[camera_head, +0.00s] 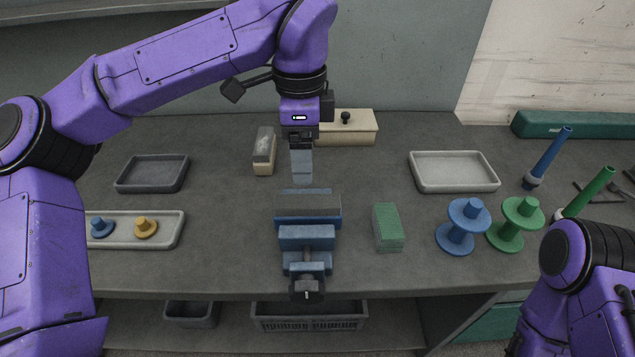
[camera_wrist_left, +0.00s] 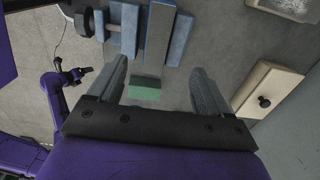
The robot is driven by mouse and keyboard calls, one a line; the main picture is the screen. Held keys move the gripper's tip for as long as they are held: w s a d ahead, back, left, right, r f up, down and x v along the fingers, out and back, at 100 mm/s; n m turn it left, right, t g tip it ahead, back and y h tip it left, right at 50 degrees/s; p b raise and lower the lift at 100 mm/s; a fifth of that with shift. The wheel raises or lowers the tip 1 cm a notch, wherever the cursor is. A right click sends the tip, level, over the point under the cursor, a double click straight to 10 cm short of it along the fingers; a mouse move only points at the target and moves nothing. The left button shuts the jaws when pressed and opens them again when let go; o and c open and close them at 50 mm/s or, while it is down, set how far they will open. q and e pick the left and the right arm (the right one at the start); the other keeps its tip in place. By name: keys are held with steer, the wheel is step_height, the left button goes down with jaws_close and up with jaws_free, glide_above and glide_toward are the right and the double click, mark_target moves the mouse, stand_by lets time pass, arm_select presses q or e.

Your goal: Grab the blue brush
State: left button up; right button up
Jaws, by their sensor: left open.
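The blue brush (camera_head: 551,156) stands tilted at the right of the bench in the head view, its long blue handle leaning up to the right and its grey lower end near the bench top. My left gripper (camera_head: 302,172) is open and points down just behind the vise, far to the left of the brush. In the left wrist view its two grey fingers (camera_wrist_left: 163,90) are spread apart, with nothing held. The brush cannot be made out there. My right arm shows at the lower right of the head view, its gripper out of frame; its dark end is small in the wrist view.
A blue vise (camera_head: 307,237) stands at the bench front. A green brush (camera_head: 588,190), green spool (camera_head: 512,229) and blue spool (camera_head: 461,232) stand near the blue brush. A green block stack (camera_head: 388,228) and white tray (camera_head: 453,187) lie between. A cream box (camera_head: 355,133) is behind.

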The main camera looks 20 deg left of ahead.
mark_target(307, 201)
arm_select(q)
steer(key=f, duration=0.2)
steer(key=s+f, duration=0.1)
steer(key=f, duration=0.1)
steer(key=shift+a, duration=0.1)
steer(key=f, duration=0.1)
steer(key=f+p, duration=0.1)
steer(key=f, duration=0.3)
steer(key=shift+w+d+f+p, duration=0.15)
steer(key=shift+w+d+p, duration=0.2)
steer(key=shift+w+p, duration=0.05)
steer(key=shift+s+f, duration=0.15)
steer(key=shift+f, duration=0.25)
steer(key=c, duration=1.3)
